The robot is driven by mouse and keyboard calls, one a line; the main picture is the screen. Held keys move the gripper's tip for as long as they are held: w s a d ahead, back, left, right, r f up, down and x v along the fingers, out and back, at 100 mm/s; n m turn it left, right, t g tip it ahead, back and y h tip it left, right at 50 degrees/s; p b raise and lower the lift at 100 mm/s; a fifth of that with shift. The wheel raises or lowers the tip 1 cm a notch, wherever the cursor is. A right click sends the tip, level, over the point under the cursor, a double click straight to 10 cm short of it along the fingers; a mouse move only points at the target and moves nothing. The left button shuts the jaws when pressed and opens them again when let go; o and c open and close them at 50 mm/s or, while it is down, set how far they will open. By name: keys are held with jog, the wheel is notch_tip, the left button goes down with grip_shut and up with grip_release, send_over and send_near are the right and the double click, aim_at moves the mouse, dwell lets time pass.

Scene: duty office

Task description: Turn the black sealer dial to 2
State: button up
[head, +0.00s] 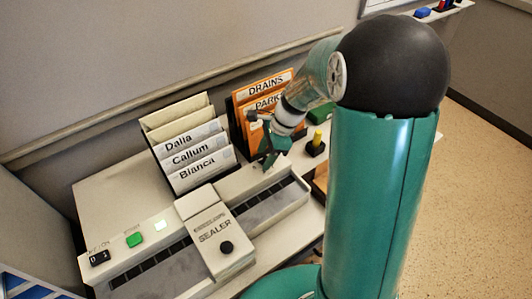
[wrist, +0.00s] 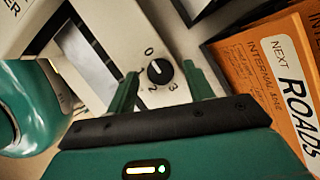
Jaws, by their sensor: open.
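A round black dial (wrist: 160,72) sits on a pale panel in the wrist view, with 0, 2 and 3 printed around it. A small light mark shows on its face, but I cannot tell for sure which number it points at. My gripper (wrist: 161,78) is open, with one finger on each side of the dial in the picture; contact is not clear. In the head view my gripper (head: 267,157) is over the far side of the machine and hides this dial. The sealer hood (head: 208,220), marked SEALER, carries another black knob (head: 226,248).
Orange folders (head: 262,90) stand close behind my gripper; one marked ROADS (wrist: 290,85) is at the right in the wrist view. Named pale folders (head: 190,150) stand left of them. A yellow-topped black item (head: 316,143) is to the right. Green button (head: 134,239) at front left.

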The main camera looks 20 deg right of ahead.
jog(key=c, duration=1)
jog(key=shift+o, duration=0.2)
